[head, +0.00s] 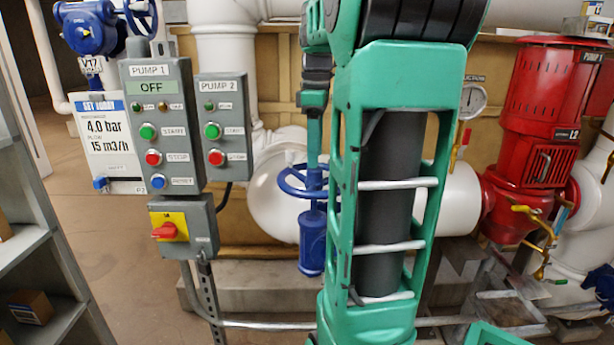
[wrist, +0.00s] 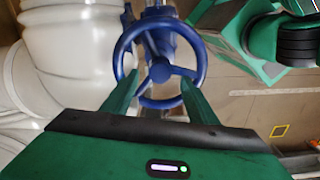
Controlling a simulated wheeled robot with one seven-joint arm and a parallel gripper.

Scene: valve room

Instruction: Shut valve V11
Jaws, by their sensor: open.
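A blue handwheel with spokes (wrist: 160,72) sits on a blue valve in the middle of the wrist view. In the head view the wheel (head: 287,184) is partly hidden by my arm, with the blue valve body (head: 312,243) below it. No V11 tag is readable on it. My gripper (wrist: 159,77) is open, its two green fingers spread left and right across the near part of the wheel. In the head view a green finger (head: 314,150) comes down over the wheel. Whether the fingers touch the rim I cannot tell.
Another blue valve (head: 88,32), tagged V17, is at the upper left. The pump 1 box (head: 162,125) and pump 2 box (head: 222,130) stand left of the wheel. A red pump (head: 540,130), white pipes (head: 225,75) and a shelf (head: 45,255) flank the space.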

